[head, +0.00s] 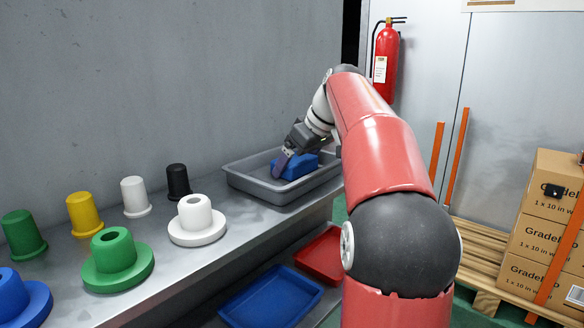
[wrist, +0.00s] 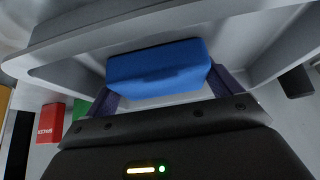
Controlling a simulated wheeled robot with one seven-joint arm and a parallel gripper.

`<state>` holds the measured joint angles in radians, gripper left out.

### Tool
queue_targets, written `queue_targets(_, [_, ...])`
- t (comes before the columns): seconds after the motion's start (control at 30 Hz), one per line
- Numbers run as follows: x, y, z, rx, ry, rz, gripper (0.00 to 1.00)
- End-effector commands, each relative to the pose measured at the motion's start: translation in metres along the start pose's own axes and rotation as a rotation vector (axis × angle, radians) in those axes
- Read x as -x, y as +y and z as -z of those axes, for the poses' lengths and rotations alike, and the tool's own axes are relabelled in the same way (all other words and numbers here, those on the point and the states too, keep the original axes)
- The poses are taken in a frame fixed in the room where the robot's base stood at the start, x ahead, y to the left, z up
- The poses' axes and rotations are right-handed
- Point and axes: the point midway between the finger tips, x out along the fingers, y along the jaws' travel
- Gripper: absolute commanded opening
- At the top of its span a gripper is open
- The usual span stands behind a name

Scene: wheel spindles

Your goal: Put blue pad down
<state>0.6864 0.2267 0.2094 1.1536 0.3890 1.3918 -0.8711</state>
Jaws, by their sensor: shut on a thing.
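The blue pad (head: 300,166) is a block inside the grey tray (head: 240,182) on the metal shelf. In the wrist view the blue pad (wrist: 158,68) lies between the two dark fingers of my gripper (wrist: 165,92). My gripper (head: 284,164) is shut on it, with a finger on either side. In the wrist view the pad is in front of the tray's wall (wrist: 60,62). I cannot tell whether the pad touches the tray's floor.
On the shelf left of the tray stand a white flanged hub (head: 197,222), a green flanged hub (head: 116,262), a blue one (head: 20,300), and several upright cups, black (head: 178,182) nearest the tray. Blue (head: 270,298) and red (head: 322,254) bins sit below. A wall runs behind.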

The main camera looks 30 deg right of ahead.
Motion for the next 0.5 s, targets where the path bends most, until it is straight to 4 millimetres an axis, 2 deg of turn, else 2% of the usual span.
queue_targets(0.27, [-0.0026,-0.0002,-0.0016,0.000,0.000,0.000,0.65])
queue_targets(0.3, [-0.0012,-0.0002,-0.0007,0.000,0.000,-0.001,0.95])
queue_targets(0.33, [-0.0011,-0.0002,-0.0006,0.000,0.000,0.000,0.99])
queue_targets(0.5, [-0.0012,-0.0003,-0.0006,0.000,0.000,0.000,1.00])
